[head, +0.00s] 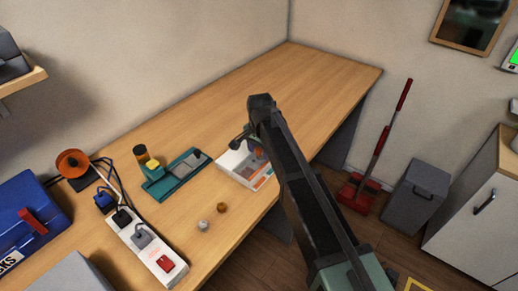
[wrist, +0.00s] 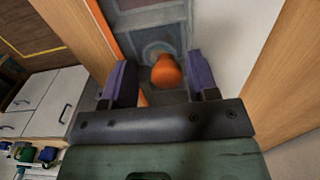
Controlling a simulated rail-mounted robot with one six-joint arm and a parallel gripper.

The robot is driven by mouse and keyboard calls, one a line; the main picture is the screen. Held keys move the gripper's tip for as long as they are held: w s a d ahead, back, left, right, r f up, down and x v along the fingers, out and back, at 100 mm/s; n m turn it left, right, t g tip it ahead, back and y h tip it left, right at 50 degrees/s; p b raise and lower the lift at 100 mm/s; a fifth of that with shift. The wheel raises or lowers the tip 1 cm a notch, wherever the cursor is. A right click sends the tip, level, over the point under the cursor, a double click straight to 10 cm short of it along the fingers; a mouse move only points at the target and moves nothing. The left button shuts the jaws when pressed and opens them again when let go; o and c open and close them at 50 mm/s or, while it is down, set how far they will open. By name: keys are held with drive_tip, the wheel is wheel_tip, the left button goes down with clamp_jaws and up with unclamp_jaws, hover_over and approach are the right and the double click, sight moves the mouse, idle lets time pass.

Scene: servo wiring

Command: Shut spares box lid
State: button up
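The spares box appears to be the white case with orange trim (head: 264,181) on the bench, below the end of my arm. Its grey inside shows in part in the head view; my arm covers its right side. In the wrist view, my gripper (wrist: 160,64) has its two dark purple fingers apart. A rounded orange piece (wrist: 167,72) shows between them, with a gap on each side. Behind it is a grey recessed surface (wrist: 152,18). A pale panel (wrist: 230,38) lies to its right; I cannot tell whether this is the lid.
Left of the box are a teal tray (head: 176,188), a white power strip (head: 152,252), an orange spool (head: 72,162) and a blue toolbox (head: 30,222). The back of the bench is clear.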

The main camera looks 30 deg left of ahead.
wheel_tip(320, 180, up, 11)
drive_tip(key=p, duration=1)
drive_tip(key=shift+p, duration=0.4)
drive_tip(key=shift+f, duration=0.1)
drive_tip(key=s+d, duration=0.2)
drive_tip(key=d, duration=1.5)
drive_tip(key=s+d, duration=0.2)
drive_tip(key=d, duration=1.6)
drive_tip(key=s+d+n, duration=0.1)
drive_tip(key=s+d, duration=0.2)
drive_tip(key=d, duration=1.5)
drive_tip(key=shift+f+b, duration=0.3)
